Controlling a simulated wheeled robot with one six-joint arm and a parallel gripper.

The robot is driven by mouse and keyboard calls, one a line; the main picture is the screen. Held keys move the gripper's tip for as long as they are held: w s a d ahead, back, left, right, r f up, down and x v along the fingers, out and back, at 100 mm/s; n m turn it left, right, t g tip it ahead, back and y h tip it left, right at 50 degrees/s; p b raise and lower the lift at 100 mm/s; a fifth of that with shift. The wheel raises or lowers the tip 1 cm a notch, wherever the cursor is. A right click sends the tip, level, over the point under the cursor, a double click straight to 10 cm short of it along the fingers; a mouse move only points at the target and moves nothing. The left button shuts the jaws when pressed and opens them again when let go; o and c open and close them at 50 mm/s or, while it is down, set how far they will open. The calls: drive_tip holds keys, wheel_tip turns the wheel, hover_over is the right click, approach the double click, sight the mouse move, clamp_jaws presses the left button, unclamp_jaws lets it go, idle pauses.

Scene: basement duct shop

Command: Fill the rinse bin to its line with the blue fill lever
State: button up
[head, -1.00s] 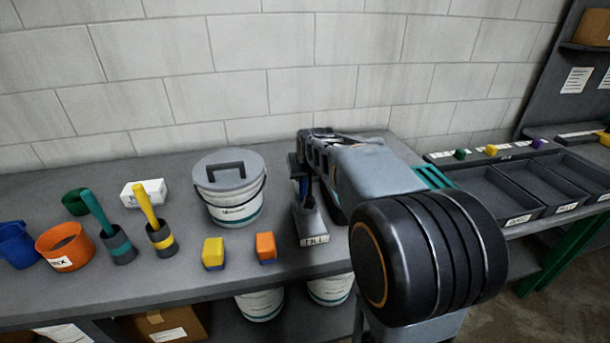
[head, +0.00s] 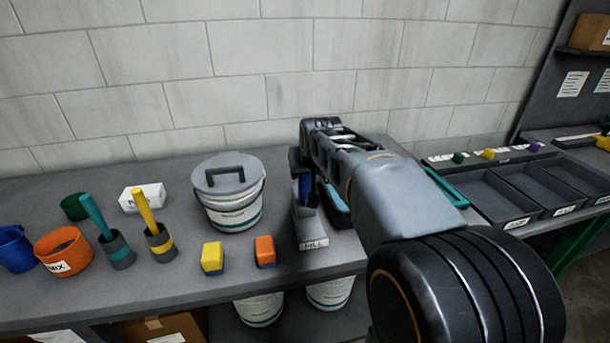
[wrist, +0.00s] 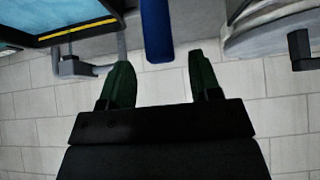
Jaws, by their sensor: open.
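The blue fill lever (head: 305,188) stands upright on a grey block labelled FILL (head: 313,244) near the bench's front. In the wrist view the lever (wrist: 157,30) lies between the lines of my two green fingers, beyond their tips. My gripper (wrist: 160,72) is open with nothing between its fingers, and I see no contact. The rinse bin (head: 341,216) is mostly hidden behind my arm in the head view. In the wrist view a corner of the bin (wrist: 75,32) shows a yellow line and a bluish inside. I cannot tell its water level.
A white lidded bucket (head: 233,210) stands just left of the lever. Yellow (head: 212,258) and orange (head: 265,251) blocks sit in front of it. Grey trays (head: 492,196) are at right. The block wall (head: 290,60) is close behind.

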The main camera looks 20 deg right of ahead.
drive_tip(key=d+v, duration=0.1)
drive_tip(key=v, duration=0.7)
drive_tip(key=shift+a, duration=0.45)
drive_tip(key=shift+s, duration=0.1)
idle(6.7)
